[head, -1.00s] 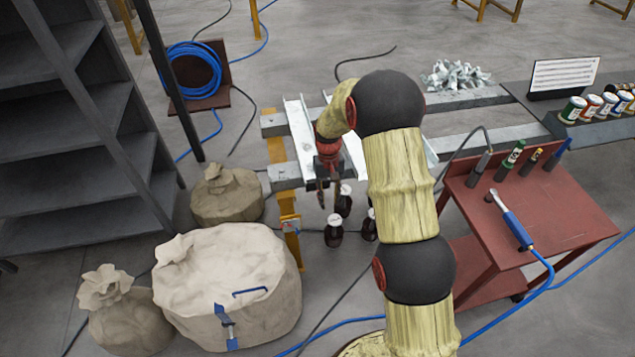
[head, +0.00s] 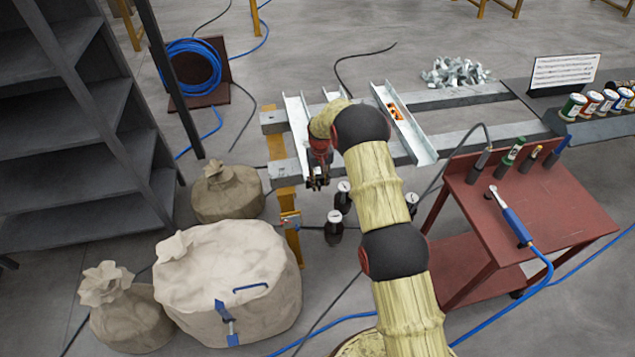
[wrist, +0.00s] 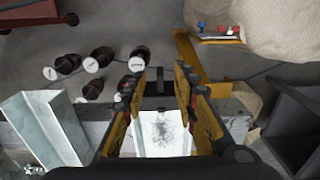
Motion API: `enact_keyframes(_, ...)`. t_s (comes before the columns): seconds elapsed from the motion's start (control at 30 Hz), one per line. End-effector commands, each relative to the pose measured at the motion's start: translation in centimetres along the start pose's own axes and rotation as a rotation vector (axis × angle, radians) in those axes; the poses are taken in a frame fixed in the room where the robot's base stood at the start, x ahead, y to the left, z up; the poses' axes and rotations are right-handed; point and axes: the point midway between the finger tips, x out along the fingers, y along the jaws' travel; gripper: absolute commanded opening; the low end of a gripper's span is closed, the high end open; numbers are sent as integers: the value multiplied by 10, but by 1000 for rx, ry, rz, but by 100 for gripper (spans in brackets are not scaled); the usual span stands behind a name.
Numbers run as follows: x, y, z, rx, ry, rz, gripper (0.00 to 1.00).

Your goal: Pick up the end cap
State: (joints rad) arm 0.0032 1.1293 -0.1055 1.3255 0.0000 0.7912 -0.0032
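My gripper (head: 318,183) is over the near end of the left pale metal channel (head: 297,130) in the head view. In the wrist view my gripper (wrist: 162,82) has its two yellow-and-black fingers apart, on either side of a bright channel end (wrist: 163,145) with a dark speckled patch. A small dark piece (wrist: 159,88) shows between the fingertips. I cannot tell whether it is the end cap or whether the fingers touch it. No other thing is clearly an end cap.
Several dark, white-topped cylinders (head: 335,226) stand below the near rail. A second channel (head: 410,130) holds an orange-marked item (head: 395,111). A red cart (head: 540,210) with tools is at right. Pale sacks (head: 227,275) and a dark shelf (head: 75,130) are at left.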

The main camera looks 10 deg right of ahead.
Motion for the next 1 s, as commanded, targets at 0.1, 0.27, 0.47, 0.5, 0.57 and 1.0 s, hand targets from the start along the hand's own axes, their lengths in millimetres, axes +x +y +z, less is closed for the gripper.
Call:
enact_keyframes(0.1, 21, 0, 1, 0, -3, 0, 29)
enact_keyframes(0.27, 31, 0, 0, 0, -1, 0, 29)
enact_keyframes(0.47, 31, 0, 0, 0, -1, 0, 29)
enact_keyframes(0.5, 31, 0, 0, 0, -1, 0, 28)
enact_keyframes(0.57, 31, 0, 0, 0, -1, 0, 25)
enact_keyframes(1.0, 31, 0, 1, 0, -1, 0, 0)
